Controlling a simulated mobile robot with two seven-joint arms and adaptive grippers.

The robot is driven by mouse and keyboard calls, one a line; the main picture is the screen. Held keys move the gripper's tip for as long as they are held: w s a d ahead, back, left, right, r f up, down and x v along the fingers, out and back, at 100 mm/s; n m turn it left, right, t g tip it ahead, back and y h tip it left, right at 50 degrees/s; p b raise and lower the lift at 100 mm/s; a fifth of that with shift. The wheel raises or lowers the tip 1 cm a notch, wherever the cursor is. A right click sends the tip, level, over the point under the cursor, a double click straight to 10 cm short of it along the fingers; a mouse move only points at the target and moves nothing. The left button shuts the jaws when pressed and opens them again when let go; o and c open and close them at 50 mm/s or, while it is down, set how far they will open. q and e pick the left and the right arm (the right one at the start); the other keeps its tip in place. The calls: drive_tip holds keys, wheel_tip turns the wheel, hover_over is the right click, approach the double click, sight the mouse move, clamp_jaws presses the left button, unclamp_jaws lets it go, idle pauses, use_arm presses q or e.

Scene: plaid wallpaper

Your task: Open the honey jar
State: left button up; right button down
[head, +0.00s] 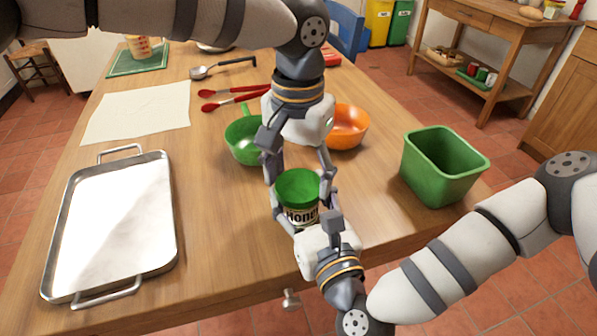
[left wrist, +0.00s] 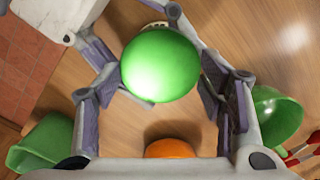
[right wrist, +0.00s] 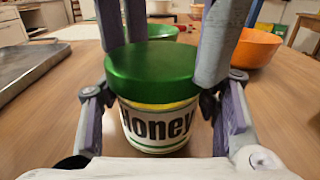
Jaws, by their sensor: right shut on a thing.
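The honey jar (head: 301,213) stands upright near the table's front edge. It has a white label reading "Honey" and a green lid (head: 298,186) on top. In the right wrist view a yellow band shows between the lid and the label (right wrist: 158,126). My right gripper (head: 304,208) is shut on the jar's body from the front, a finger on each side. My left gripper (head: 298,177) points down from above, open, with its fingers on either side of the lid. In the left wrist view the round lid (left wrist: 160,65) lies between the spread fingers.
A green bin (head: 440,170) stands to the right, an orange bowl (head: 348,128) and a green pan (head: 243,143) behind the jar. A metal tray (head: 115,225) lies at left, with bare tabletop between it and the jar. Red utensils (head: 232,98) lie farther back.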

use_arm(q)
drive_tip(key=o, duration=1.3)
drive_tip(key=shift+f, duration=0.15)
wheel_tip(320, 180, up, 5)
drive_tip(key=shift+a+f, duration=0.1)
drive_tip(key=shift+f, duration=0.1)
use_arm(e)
drive_tip(key=shift+c, duration=2.4)
unclamp_jaws()
